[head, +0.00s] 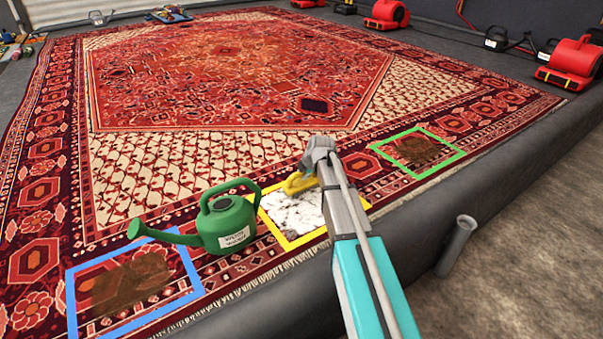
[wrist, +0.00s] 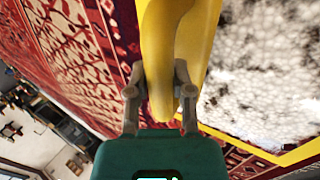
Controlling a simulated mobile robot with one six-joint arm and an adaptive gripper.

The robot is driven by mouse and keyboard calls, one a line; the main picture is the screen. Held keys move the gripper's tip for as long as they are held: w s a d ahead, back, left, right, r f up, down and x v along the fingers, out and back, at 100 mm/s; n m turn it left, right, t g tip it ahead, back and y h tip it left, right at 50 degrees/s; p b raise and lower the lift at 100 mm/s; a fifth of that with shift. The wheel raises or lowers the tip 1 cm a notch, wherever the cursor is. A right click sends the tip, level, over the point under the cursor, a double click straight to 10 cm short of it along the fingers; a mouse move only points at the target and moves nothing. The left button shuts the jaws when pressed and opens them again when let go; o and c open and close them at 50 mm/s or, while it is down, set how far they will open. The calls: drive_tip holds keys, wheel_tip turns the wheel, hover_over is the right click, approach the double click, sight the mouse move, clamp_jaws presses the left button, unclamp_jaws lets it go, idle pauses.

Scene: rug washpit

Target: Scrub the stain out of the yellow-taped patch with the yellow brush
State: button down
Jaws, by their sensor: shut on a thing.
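The yellow-taped patch (head: 291,240) lies on the rug's near border and is covered with white foam (head: 294,212). The foam also shows in the wrist view (wrist: 265,75), beside the yellow brush. My gripper (wrist: 158,85) is shut on the yellow brush (wrist: 170,50).
A green watering can (head: 226,226) stands just left of the yellow patch. A blue-taped patch (head: 76,302) and a green-taped patch (head: 445,165) each frame a brown stain. Red blowers (head: 571,62) stand at the back right. A grey pipe (head: 457,245) rises by the pit's edge.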

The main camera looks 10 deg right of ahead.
drive_tip(key=shift+s+d, duration=0.3)
drive_tip(key=shift+s, duration=0.4)
drive_tip(key=shift+s+d, duration=0.25)
drive_tip(key=shift+s, duration=0.4)
drive_tip(key=shift+s+d, duration=0.35)
drive_tip(key=shift+s, duration=0.45)
drive_tip(key=shift+s+d, duration=0.35)
drive_tip(key=shift+s, duration=0.45)
drive_tip(key=shift+s+d, duration=0.35)
drive_tip(key=shift+s, duration=0.45)
drive_tip(key=shift+s+d, duration=0.3)
drive_tip(key=shift+s, duration=0.5)
drive_tip(key=shift+s+d+f, duration=0.1)
drive_tip(key=shift+s+d, duration=0.25)
drive_tip(key=shift+s, duration=0.5)
drive_tip(key=shift+s+d+f, duration=0.1)
drive_tip(key=shift+s+d, duration=0.25)
drive_tip(key=shift+s, duration=0.45)
drive_tip(key=shift+s+a+r, duration=0.1)
drive_tip(key=shift+s+a, duration=0.15)
drive_tip(key=shift+a, duration=0.4)
drive_tip(key=shift+s+a, duration=0.25)
drive_tip(key=shift+a, duration=0.4)
drive_tip(key=shift+s+a+r, duration=0.1)
drive_tip(key=shift+s+a, duration=0.15)
drive_tip(key=shift+a, duration=0.4)
